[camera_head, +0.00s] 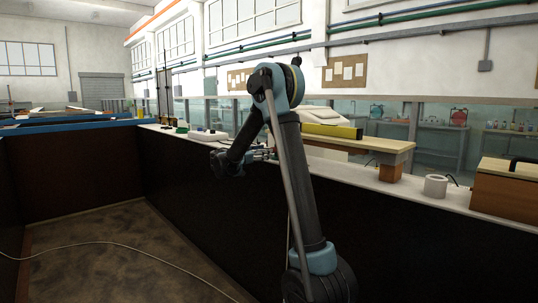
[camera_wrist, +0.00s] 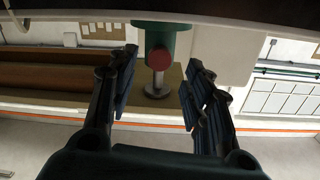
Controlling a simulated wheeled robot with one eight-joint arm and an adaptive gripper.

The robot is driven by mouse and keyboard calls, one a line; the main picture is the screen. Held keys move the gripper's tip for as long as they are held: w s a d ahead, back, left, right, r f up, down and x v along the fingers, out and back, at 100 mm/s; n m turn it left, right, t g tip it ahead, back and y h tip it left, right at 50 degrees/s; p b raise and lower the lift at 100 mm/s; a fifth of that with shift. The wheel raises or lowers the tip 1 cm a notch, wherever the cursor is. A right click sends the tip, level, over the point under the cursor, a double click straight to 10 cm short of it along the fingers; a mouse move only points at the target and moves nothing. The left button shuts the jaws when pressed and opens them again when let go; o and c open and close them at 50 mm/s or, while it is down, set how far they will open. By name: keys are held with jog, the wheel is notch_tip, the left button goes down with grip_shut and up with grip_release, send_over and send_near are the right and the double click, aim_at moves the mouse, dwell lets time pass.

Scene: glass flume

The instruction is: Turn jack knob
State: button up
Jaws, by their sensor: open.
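In the wrist view, a round red knob (camera_wrist: 158,58) sits on the front of a green cylindrical body (camera_wrist: 172,38). A short metal stem with a round foot (camera_wrist: 157,90) shows just below it in the picture. This looks like the jack. My gripper (camera_wrist: 160,62) is open, one finger on each side of the knob, with visible gaps on both sides. I cannot tell how far the fingertips are from it in depth.
In the head view, the white bench top (camera_head: 455,197) holds a white roll (camera_head: 436,186), a wooden box (camera_head: 506,191), a raised plank (camera_head: 345,145) and a yellow bar (camera_head: 333,131). A pale cable (camera_head: 110,243) crosses the floor. In the wrist view, a brown beam (camera_wrist: 60,75) lies left of the knob.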

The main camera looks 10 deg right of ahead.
jog(key=shift+x, duration=2.1)
jog(key=c, duration=1.1)
